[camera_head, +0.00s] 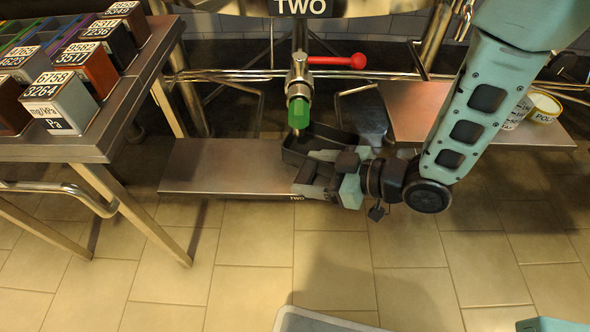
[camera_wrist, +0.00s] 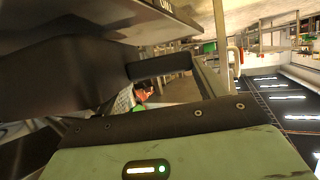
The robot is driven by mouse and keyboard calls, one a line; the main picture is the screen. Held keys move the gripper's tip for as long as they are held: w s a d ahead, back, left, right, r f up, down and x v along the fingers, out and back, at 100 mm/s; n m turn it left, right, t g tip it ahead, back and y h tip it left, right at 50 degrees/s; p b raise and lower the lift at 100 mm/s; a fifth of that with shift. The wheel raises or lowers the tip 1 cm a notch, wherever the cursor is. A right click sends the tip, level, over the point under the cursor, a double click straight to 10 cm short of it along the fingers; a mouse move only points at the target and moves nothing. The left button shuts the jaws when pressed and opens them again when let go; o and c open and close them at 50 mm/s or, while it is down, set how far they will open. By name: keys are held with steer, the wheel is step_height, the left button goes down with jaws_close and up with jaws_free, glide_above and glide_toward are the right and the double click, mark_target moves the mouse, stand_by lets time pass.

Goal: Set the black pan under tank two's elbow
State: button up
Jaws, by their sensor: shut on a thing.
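Tank two (camera_head: 300,8) carries the label TWO at the top of the head view. Below it hangs a metal valve with a red handle (camera_head: 340,61) and a green elbow (camera_head: 299,112) pointing down. The black pan (camera_head: 335,134) is at the elbow's lower right. Its left end overlaps the elbow's tip in the picture. My gripper (camera_head: 328,165) is shut on the pan's near side, above the right part of a metal shelf (camera_head: 215,168) marked TWO. I cannot tell whether the pan touches the shelf. In the wrist view, a dark surface, likely the pan (camera_wrist: 55,75), fills the left.
A steel table (camera_head: 85,148) with several labelled blocks (camera_head: 62,100) stands at the left. Another shelf (camera_head: 415,105) lies at the right, with a yellow-rimmed tub (camera_head: 543,107) on it. Metal pipes and legs stand behind the valve.

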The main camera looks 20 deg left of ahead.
mark_target(304, 171)
steer(key=a, duration=0.1)
steer(key=a+b, duration=0.1)
steer(key=a, duration=0.2)
steer(key=shift+w+a+f+b, duration=0.15)
steer(key=shift+w+b, duration=0.15)
steer(key=shift+f+b, duration=0.45)
steer(key=shift+f, duration=0.2)
steer(key=shift+r, duration=0.1)
steer(key=shift+d, duration=0.2)
steer(key=o, duration=0.7)
steer(key=shift+f, duration=0.2)
steer(key=o, duration=0.4)
